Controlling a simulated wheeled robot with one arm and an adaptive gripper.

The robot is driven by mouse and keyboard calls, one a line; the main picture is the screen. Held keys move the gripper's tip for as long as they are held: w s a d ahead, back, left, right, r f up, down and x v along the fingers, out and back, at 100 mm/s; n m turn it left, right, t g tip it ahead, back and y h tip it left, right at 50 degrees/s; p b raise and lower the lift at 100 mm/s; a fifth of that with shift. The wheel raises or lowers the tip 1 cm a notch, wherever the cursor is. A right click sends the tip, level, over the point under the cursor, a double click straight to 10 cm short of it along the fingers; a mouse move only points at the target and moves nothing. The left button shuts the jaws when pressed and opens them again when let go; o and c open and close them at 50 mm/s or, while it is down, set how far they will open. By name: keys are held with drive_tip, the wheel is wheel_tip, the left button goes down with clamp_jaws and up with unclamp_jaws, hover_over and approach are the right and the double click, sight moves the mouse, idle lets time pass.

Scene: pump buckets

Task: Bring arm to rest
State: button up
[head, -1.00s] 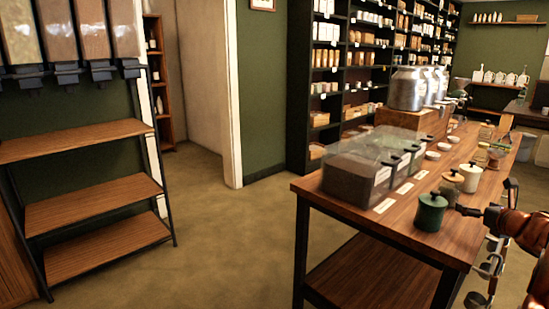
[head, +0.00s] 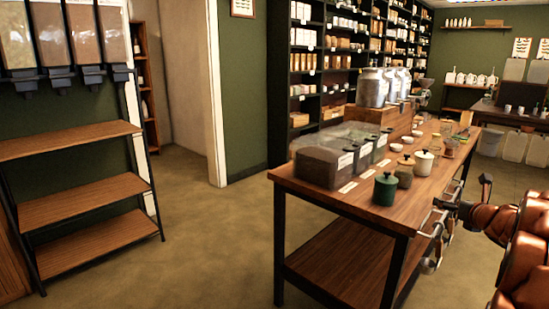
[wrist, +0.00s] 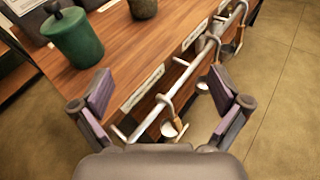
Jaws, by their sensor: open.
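My gripper (wrist: 162,105) is open and empty in the wrist view, with its two fingers spread wide. It hangs over the front edge of the wooden table (wrist: 135,65), above a metal rail (wrist: 190,70) with hanging scoops. Nothing sits between the fingers in its grasp. A green lidded jar (wrist: 75,40) stands on the table to the left of the left finger, apart from it. In the head view my copper-coloured arm comes in from the right, and my gripper (head: 466,206) is beside the table's right side, seen small and edge-on.
The table bears dark bins with clear lids (head: 345,150), the green jar (head: 385,189), other lidded jars and metal canisters (head: 372,87). An empty wooden shelf rack (head: 85,198) stands at left. Tall stocked shelves (head: 340,60) are behind. The floor (head: 215,235) between rack and table is clear.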

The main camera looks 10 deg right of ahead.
drive_tip(key=s+a+f+m+g+h, duration=0.1)
drive_tip(key=s+a+f+m+g, duration=0.2)
drive_tip(key=a+m, duration=0.5)
drive_tip(key=s+a+f+m+g, duration=0.1)
drive_tip(key=s+a+m+g, duration=0.25)
drive_tip(key=a+m, duration=0.4)
drive_tip(key=s+a+f+m+g+h, duration=0.1)
drive_tip(key=s+a+f+m+g, duration=0.2)
drive_tip(key=a+m, duration=0.45)
drive_tip(key=s+a+f+m+g+y, duration=0.3)
drive_tip(key=s+a+m+g, duration=0.1)
drive_tip(key=s+a, duration=0.9)
drive_tip(key=s+a+f+m+g+y, duration=0.25)
drive_tip(key=s+a+m, duration=0.25)
drive_tip(key=s+a, duration=0.8)
drive_tip(key=s+r+p, duration=0.3)
drive_tip(key=r+p, duration=1.9)
drive_tip(key=r, duration=0.2)
drive_tip(key=shift+d+r+p, duration=0.3)
drive_tip(key=shift+d+p, duration=0.05)
drive_tip(key=shift+p, duration=0.05)
